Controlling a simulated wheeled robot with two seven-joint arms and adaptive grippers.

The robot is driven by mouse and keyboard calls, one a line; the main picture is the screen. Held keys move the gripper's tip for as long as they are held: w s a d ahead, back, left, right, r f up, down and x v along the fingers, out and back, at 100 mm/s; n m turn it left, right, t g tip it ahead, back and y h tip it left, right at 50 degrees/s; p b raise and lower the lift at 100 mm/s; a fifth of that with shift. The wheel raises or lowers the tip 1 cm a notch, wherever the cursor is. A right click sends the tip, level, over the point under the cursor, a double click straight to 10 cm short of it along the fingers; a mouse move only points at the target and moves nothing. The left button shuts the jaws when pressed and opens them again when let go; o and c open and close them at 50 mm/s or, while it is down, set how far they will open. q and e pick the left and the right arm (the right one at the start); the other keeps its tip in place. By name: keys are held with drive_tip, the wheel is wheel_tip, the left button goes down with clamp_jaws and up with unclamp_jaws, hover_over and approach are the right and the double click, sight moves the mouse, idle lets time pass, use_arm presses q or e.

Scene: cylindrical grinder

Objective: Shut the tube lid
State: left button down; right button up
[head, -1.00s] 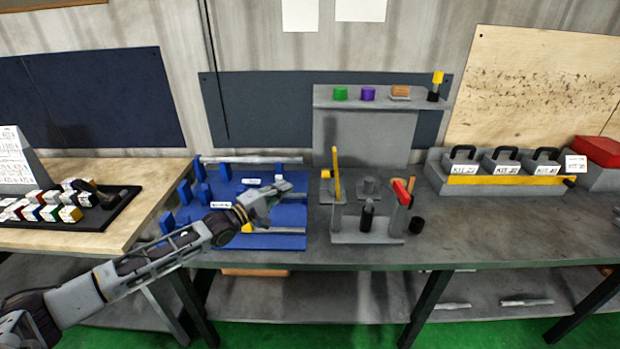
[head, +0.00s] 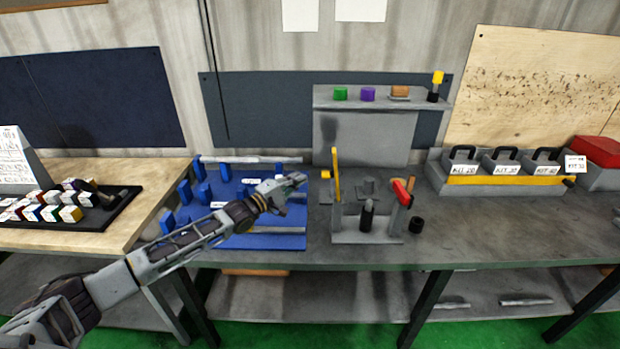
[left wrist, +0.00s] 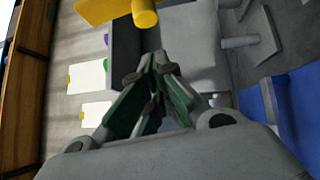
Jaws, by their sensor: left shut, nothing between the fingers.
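A yellow flap (head: 337,176), which looks like the raised tube lid, stands upright on the grey fixture (head: 366,238). A yellow knob (head: 325,174) sticks out from its left side. In the left wrist view the yellow flap (left wrist: 100,9) and its knob (left wrist: 145,18) are at the top edge, partly cut off. My left gripper (head: 299,180) is just left of the knob, at about its height, with a small gap. Its fingertips (left wrist: 153,65) are shut together and empty. The tube under the flap is not clear. My right gripper is out of view.
The blue fixture (head: 270,241) lies under my left forearm. A grey shelf (head: 370,104) with coloured caps is behind.

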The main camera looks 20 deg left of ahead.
sight(330, 176)
use_arm(q)
drive_tip(key=d, duration=0.1)
drive_tip(key=w+d, duration=0.1)
drive_tip(key=d+p, duration=0.1)
drive_tip(key=d, duration=0.1)
drive_tip(key=shift+w+r, duration=0.2)
drive_tip(key=shift+r, duration=0.15)
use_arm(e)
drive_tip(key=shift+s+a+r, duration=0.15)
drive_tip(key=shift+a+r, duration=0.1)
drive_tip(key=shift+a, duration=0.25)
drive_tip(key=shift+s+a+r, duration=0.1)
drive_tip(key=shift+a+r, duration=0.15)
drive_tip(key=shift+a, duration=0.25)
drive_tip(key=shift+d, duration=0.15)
